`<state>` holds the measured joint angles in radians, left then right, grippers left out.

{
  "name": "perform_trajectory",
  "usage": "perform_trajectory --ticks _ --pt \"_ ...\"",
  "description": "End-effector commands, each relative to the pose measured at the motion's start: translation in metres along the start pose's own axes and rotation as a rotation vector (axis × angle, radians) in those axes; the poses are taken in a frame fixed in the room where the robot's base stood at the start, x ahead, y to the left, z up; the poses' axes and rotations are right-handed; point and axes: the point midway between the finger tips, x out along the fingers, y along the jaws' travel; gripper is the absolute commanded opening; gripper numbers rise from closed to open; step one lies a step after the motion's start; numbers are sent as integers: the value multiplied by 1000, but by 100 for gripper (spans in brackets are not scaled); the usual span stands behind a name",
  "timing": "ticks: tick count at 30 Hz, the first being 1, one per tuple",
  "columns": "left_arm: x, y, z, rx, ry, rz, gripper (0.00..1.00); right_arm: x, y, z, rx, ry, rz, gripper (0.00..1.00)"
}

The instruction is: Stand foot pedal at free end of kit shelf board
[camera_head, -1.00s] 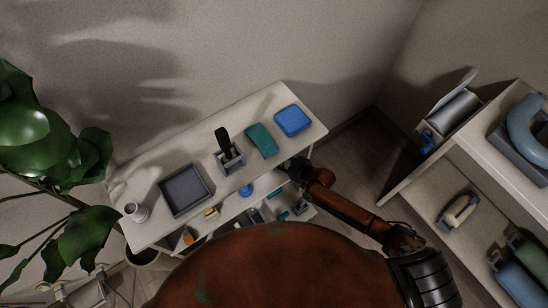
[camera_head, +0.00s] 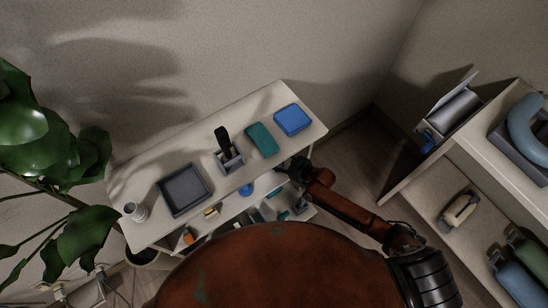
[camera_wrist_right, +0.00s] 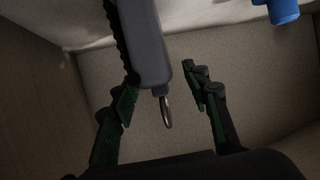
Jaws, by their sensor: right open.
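My right gripper (camera_head: 290,168) is at the front edge of the light table, near its right part, above the lower shelf. In the right wrist view my right gripper (camera_wrist_right: 155,70) is open. A grey elongated thing (camera_wrist_right: 150,45) with a metal ring (camera_wrist_right: 167,112) at its end lies between its fingers, close to the left one; I cannot tell whether they touch. The kit shelf board (camera_head: 228,206) appears to be the lower board, partly hidden by the tabletop and my body, with several small things on it. I cannot identify the foot pedal for sure. My left gripper is not in view.
On the tabletop (camera_head: 150,170) are a white cup (camera_head: 134,210), a dark tray (camera_head: 185,188), a grey holder (camera_head: 230,160) with a black handle, a teal pad (camera_head: 262,139) and a blue box (camera_head: 293,120). A blue thing (camera_wrist_right: 283,10) shows in the wrist view. Another shelf stands right.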

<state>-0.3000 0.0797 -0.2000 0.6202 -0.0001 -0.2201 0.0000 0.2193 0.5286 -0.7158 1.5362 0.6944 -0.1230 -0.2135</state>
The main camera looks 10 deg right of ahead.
Motion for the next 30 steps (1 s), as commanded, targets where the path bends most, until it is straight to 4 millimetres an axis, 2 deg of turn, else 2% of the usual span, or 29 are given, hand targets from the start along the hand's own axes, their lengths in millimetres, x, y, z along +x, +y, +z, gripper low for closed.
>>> perform_trajectory --ticks 12,30 --pt "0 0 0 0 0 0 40 -1 0 0 0 -1 0 43" --pt "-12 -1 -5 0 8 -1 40 -24 0 0 -1 -1 0 43"
